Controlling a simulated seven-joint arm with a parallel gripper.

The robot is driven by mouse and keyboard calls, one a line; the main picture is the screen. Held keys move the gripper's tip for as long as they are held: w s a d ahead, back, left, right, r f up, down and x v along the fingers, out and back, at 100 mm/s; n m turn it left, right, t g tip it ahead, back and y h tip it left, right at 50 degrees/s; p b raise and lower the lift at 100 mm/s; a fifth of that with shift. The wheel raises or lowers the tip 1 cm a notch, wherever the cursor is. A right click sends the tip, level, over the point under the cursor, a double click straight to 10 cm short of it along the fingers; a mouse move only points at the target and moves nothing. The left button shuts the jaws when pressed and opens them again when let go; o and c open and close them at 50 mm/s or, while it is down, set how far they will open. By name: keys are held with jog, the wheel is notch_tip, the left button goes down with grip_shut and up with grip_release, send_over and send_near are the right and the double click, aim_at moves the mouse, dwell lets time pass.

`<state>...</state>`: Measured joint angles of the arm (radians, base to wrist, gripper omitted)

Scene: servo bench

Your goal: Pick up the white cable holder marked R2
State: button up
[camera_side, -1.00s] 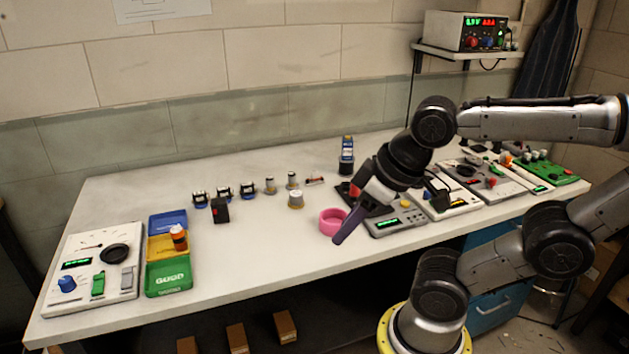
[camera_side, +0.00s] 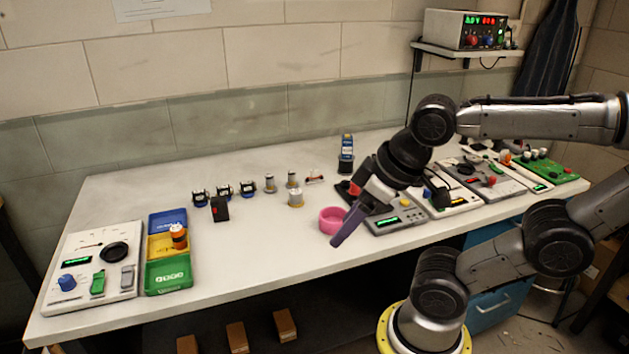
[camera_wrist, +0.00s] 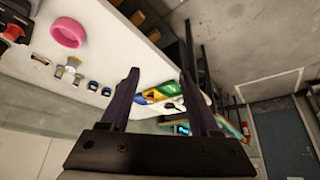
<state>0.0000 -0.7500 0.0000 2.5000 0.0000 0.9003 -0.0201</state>
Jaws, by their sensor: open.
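No R2 marking is readable in either view, so I cannot tell which thing is the white cable holder. Small pale spool-like pieces stand mid-bench: one at the front (camera_side: 296,198), one behind it (camera_side: 292,179) and one to the left (camera_side: 270,184). Small black-and-white pieces (camera_side: 224,192) stand in a row left of them. My gripper (camera_side: 345,230) is at the right of these, over the bench front beside a pink ring (camera_side: 331,221). In the wrist view my gripper (camera_wrist: 159,75) has its two dark fingers apart with nothing between them.
A black box with a red mark (camera_side: 220,209) stands by the row. Blue, yellow and green trays (camera_side: 168,277) and a white panel (camera_side: 112,285) are at the left. Several instrument panels (camera_side: 397,219) crowd the right. The bench between trays and pink ring is clear in front.

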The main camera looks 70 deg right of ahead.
jog(key=w+d+r+n, duration=0.3)
jog(key=w+r+n, duration=0.55)
jog(key=r, duration=0.65)
jog(key=w+d+r+n+g+h, duration=0.1)
jog(key=w+d+r+n+g, duration=0.15)
jog(key=w+d, duration=1)
jog(key=m+g+y, duration=0.1)
jog(key=m+g, duration=0.1)
jog(key=g, duration=0.1)
send_over(315, 170)
notch_tip(315, 170, down, 24)
jog(key=f, duration=0.7)
jog(key=shift+a+f, duration=0.2)
jog(key=shift+f, duration=0.1)
jog(key=shift+w+d+f, duration=0.1)
jog(key=shift+f, duration=1.35)
jog(key=shift+d+f, duration=0.1)
jog(key=shift+f, duration=1.3)
